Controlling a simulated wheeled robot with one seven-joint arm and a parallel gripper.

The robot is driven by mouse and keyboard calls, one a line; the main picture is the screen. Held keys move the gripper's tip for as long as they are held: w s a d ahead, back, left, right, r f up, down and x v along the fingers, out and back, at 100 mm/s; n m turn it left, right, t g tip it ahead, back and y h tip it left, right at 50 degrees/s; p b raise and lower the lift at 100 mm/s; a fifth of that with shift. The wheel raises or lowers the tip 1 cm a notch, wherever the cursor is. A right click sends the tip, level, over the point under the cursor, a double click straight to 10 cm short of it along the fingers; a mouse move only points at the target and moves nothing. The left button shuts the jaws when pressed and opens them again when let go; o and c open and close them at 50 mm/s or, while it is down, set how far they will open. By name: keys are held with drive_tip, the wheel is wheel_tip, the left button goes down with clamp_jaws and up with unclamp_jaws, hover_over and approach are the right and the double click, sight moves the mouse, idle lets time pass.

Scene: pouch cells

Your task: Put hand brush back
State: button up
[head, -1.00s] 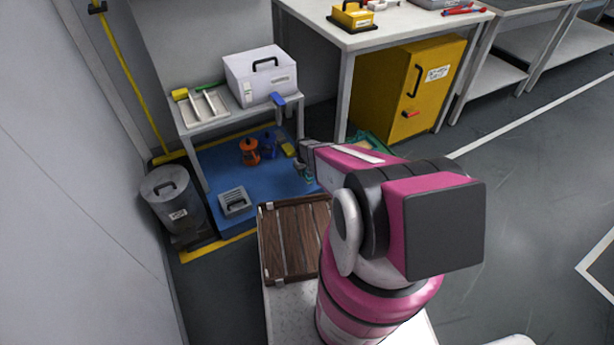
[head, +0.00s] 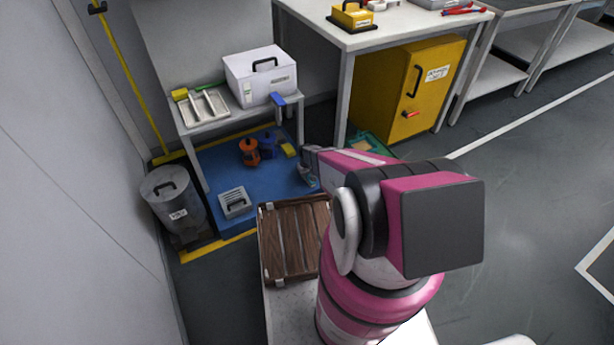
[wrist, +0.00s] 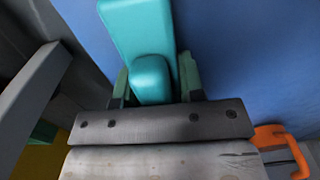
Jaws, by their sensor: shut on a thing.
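My gripper (wrist: 157,82) is shut on a teal thing (wrist: 138,32), which I take for the hand brush. Its rounded handle lies between the two fingers, and its wider flat part reaches away to the top of the wrist view. No bristles show. In the head view my gripper (head: 308,172) is small and partly hidden by my arm, over the right part of the blue mat (head: 218,166) by the low shelf. I cannot tell whether the brush touches the mat.
An orange can (head: 249,152), a dark blue item (head: 267,145) and a grey crate (head: 235,203) stand on the mat. The low shelf carries a white box (head: 259,76) and a tray (head: 205,106). A yellow cabinet (head: 425,90) and a table leg stand to the right.

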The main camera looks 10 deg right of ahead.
drive_tip(key=o, duration=0.8)
drive_tip(key=shift+f, duration=0.1)
wheel_tip(320, 180, up, 13)
drive_tip(key=shift+s+f, duration=0.1)
drive_tip(key=shift+f, duration=0.1)
drive_tip(key=s+r+m, duration=0.1)
drive_tip(key=s+r, duration=0.6)
drive_tip(key=r, duration=0.3)
drive_tip(key=s+r+m, duration=0.1)
drive_tip(key=s+r, duration=0.6)
drive_tip(key=r, duration=0.4)
drive_tip(key=s+r+m, duration=0.1)
drive_tip(key=s+r, duration=0.6)
drive_tip(key=r, duration=0.4)
drive_tip(key=shift+m, duration=0.3)
